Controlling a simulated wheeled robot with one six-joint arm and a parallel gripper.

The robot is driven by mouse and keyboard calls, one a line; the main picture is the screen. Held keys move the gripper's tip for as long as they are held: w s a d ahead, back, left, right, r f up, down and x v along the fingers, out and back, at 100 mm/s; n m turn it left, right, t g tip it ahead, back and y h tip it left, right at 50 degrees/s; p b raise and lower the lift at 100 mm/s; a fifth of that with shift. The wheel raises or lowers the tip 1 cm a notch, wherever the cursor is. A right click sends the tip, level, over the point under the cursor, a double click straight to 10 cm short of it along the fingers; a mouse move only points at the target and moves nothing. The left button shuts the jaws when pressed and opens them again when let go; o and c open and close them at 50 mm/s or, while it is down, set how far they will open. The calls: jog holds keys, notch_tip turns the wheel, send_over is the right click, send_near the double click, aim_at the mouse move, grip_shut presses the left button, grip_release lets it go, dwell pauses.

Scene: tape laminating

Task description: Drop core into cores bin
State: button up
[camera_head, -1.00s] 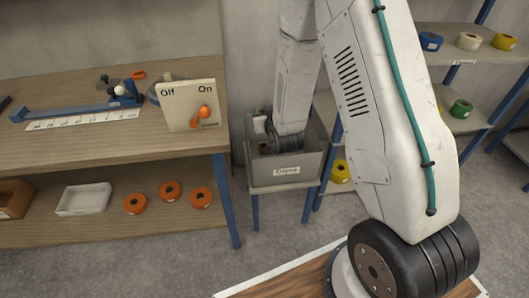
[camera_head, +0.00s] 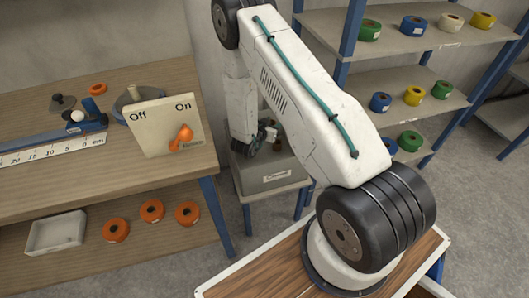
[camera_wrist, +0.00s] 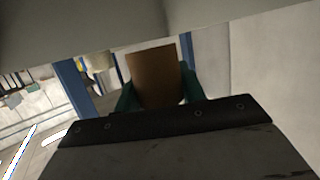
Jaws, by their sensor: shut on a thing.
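In the wrist view a brown cardboard core (camera_wrist: 152,70) sits between the green fingers of my gripper (camera_wrist: 158,88), which is shut on it. In the head view the grey cores bin (camera_head: 272,178), with a label on its front, stands beside the workbench. The wrist view does not clearly show how far the core is from the bin floor.
The wooden workbench (camera_head: 50,175) at the left bears an Off/On board (camera_head: 165,122) and a blue ruler device (camera_head: 50,142). Orange rolls (camera_head: 152,211) and a white tray (camera_head: 56,233) lie on its lower shelf. Shelves with coloured tape rolls (camera_head: 415,25) stand at the right.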

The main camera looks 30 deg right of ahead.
jog(key=shift+d+f, duration=0.1)
jog(key=shift+f, duration=1.4)
jog(key=o, duration=1)
jog(key=r, duration=0.2)
jog(key=s+r, duration=0.1)
jog(key=shift+r, duration=0.4)
jog(key=s+a, duration=0.1)
jog(key=s, duration=0.3)
jog(key=s+a, duration=0.2)
jog(key=s, duration=0.3)
jog(key=s+a+r, duration=0.1)
jog(key=s, duration=0.4)
jog(key=shift+s+a+r, duration=0.1)
jog(key=shift+s+a, duration=0.1)
jog(key=shift+a, duration=0.2)
